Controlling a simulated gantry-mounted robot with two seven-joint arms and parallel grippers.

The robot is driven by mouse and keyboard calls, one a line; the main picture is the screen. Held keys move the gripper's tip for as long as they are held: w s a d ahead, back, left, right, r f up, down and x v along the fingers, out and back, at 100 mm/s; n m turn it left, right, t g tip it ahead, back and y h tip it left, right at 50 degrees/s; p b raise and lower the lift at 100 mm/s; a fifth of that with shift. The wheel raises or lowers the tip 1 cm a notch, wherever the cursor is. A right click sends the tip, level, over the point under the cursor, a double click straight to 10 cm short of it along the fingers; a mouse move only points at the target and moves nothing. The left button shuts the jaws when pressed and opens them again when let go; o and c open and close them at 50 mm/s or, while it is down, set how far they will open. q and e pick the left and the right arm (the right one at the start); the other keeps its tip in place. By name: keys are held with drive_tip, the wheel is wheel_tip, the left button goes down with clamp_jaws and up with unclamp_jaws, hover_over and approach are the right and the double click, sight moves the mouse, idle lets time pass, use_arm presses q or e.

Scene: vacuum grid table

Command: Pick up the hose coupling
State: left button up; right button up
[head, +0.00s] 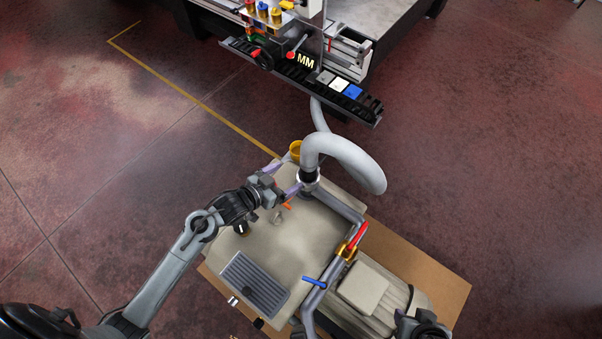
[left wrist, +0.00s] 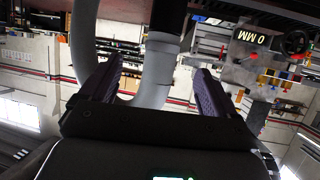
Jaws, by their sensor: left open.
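The hose coupling (head: 309,177) is a dark collar with a pale metal ring below it. It joins the end of the thick grey hose (head: 345,152) to the pipe on the pump unit. My left gripper (head: 283,179) is open, with its purple fingers pointing at the coupling from the left. In the left wrist view the two fingers (left wrist: 152,78) are spread apart. The grey hose and the dark coupling (left wrist: 167,17) show beyond and between them. I cannot tell whether a finger touches the coupling. Only a dark part of my right arm shows at the bottom right; its fingers are not visible.
The beige pump unit (head: 240,255) has a grey ribbed grille, a red-handled valve (head: 358,236) and a blue handle (head: 314,282). A yellow cup-like part (head: 295,150) stands behind the coupling. The machine table (head: 375,30) is at the back. Open floor lies left and right.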

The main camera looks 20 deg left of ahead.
sight(302, 166)
use_arm(q)
drive_tip(key=b+x, duration=0.2)
drive_tip(key=x, duration=0.4)
drive_tip(key=shift+w+a+f, duration=0.1)
drive_tip(key=shift+w+f, duration=0.15)
drive_tip(key=shift+w, duration=0.05)
drive_tip(key=shift+w+f, duration=0.2)
drive_tip(key=shift+w, duration=0.2)
drive_tip(key=shift+b+x, duration=0.6)
drive_tip(key=shift+x, duration=1.6)
drive_tip(key=shift+r, duration=0.1)
use_arm(e)
wheel_tip(302, 166, down, 4)
drive_tip(key=shift+d+f, duration=0.1)
use_arm(q)
drive_tip(key=shift+c, duration=0.3)
drive_tip(key=c, duration=1.2)
drive_tip(key=shift+r, duration=0.1)
drive_tip(key=shift+c, duration=0.9)
use_arm(e)
drive_tip(key=shift+d, duration=0.1)
use_arm(q)
drive_tip(key=shift+r, duration=0.15)
